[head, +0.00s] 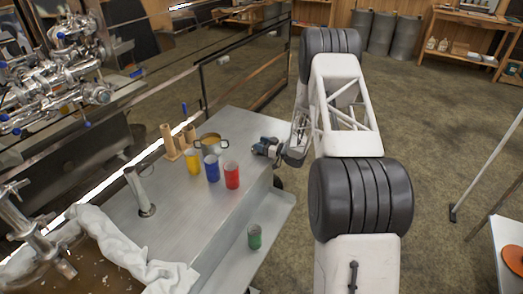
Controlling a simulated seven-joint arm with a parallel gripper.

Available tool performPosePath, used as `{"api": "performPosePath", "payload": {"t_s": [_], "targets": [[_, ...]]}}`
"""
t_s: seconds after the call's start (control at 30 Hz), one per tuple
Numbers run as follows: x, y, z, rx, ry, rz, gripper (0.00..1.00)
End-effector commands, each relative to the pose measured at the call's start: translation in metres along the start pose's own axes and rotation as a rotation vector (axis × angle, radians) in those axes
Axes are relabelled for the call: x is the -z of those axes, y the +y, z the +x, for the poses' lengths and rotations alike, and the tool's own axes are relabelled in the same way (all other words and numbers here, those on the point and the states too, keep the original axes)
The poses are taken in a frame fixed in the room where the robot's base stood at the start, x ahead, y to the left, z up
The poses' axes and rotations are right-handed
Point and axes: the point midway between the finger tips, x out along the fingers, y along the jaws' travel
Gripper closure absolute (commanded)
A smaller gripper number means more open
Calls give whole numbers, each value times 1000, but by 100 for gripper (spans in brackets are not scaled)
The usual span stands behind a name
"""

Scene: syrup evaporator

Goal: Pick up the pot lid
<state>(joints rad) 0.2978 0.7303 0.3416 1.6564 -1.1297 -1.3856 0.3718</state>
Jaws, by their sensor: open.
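My gripper (268,148) is at the right edge of the metal counter, beside the cups, small and partly hidden by my own arm. Its jaws are open, and I see nothing held in them. A small metal pot (211,145) with a handle and an amber inside stands on the counter to the left of my gripper, apart from it. No lid shows on the pot. A flat round orange thing (512,259) lies on a white table at the right edge, cut off by the frame. I cannot tell whether it is the pot lid.
Yellow (193,162), blue (211,168) and red (232,175) cups stand near the pot. A green cup (254,236) is on the lower shelf (262,262). A metal tube (140,190) and white cloth (125,248) are at left. The counter's front (195,215) is clear.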

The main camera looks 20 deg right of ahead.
Motion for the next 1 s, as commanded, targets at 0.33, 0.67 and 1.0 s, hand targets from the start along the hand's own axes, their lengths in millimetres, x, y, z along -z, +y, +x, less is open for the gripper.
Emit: {"api": "performPosePath", "payload": {"t_s": [0.33,0.67,1.0], "targets": [[0,0,0,0,0,0,87],[0,0,0,0,0,0,100],[7,1,-5,-1,0,0,100]]}}
